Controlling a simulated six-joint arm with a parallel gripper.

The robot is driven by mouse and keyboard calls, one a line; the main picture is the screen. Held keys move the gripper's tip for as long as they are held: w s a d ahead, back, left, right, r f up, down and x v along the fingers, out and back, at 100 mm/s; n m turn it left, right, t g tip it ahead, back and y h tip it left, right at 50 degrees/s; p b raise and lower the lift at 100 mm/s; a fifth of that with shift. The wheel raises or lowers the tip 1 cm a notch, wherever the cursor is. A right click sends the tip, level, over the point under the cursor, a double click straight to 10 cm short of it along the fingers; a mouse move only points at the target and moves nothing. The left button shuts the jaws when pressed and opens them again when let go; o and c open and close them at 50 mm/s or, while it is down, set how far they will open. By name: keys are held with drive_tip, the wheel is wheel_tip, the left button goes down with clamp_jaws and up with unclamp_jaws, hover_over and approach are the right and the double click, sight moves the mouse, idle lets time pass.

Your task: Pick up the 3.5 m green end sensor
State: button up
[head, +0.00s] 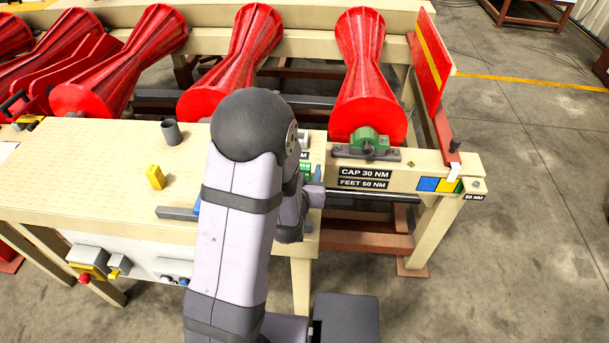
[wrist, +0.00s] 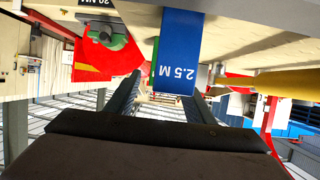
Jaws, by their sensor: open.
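I cannot make out a 3.5 m label in either view. In the wrist view, a blue block (wrist: 177,60) marked "2.5 M" shows upside down. A thin green edge (wrist: 154,62) shows along its left side; I cannot tell what it belongs to. My gripper (wrist: 163,90) is open, with one finger on each side of the blue block in the picture; contact cannot be told. In the head view, my arm hides most of the gripper and the bench part beneath it. A small green patch (head: 306,169) shows just right of the arm.
A wooden bench (head: 95,195) carries a yellow block (head: 155,177) and a dark cup (head: 171,132). Red ribbed rollers (head: 364,80) lie behind. A green-capped bearing (head: 368,142) and blue and yellow squares (head: 428,184) are on the right beam. The floor at right is clear.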

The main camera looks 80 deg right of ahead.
drive_tip(key=c, duration=1.2)
drive_tip(key=shift+o, duration=0.2)
drive_tip(key=shift+r, duration=0.1)
wheel_tip(320, 180, up, 10)
drive_tip(key=b, duration=0.1)
